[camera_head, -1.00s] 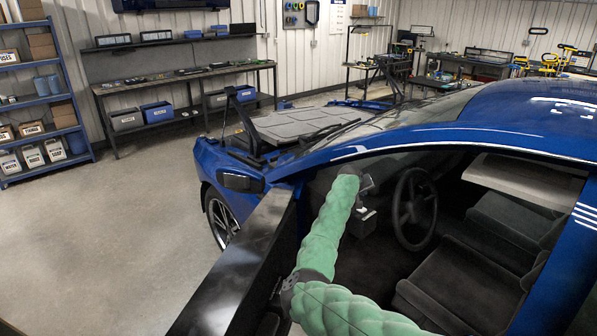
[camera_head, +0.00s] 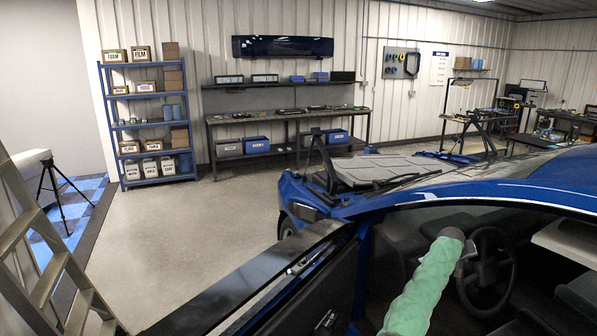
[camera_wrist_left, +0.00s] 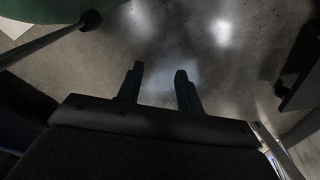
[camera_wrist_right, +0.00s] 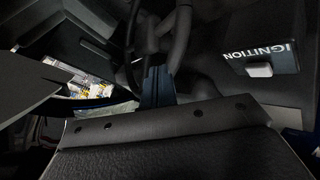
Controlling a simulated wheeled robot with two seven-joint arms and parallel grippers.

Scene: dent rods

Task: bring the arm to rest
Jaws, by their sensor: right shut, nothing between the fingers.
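My right arm (camera_head: 425,285), in a green padded sleeve, reaches through the open door side into the blue car (camera_head: 455,190). Its gripper (camera_head: 466,248) is small and dark beside the steering wheel (camera_head: 510,262) in the head view. In the right wrist view its fingers (camera_wrist_right: 157,85) are together with nothing between them. The wheel (camera_wrist_right: 182,35) rises just behind them; I cannot tell if they touch. My left gripper (camera_wrist_left: 158,85) shows only in the left wrist view. Its two fingers are apart and empty above a grey floor (camera_wrist_left: 225,70).
The car's open door (camera_head: 290,270) stands left of my right arm. An ignition label (camera_wrist_right: 258,52) with a light switch or button is right of the fingers. A ladder (camera_head: 50,250) and a tripod (camera_head: 55,195) stand at left. Floor before the shelf (camera_head: 150,125) is clear.

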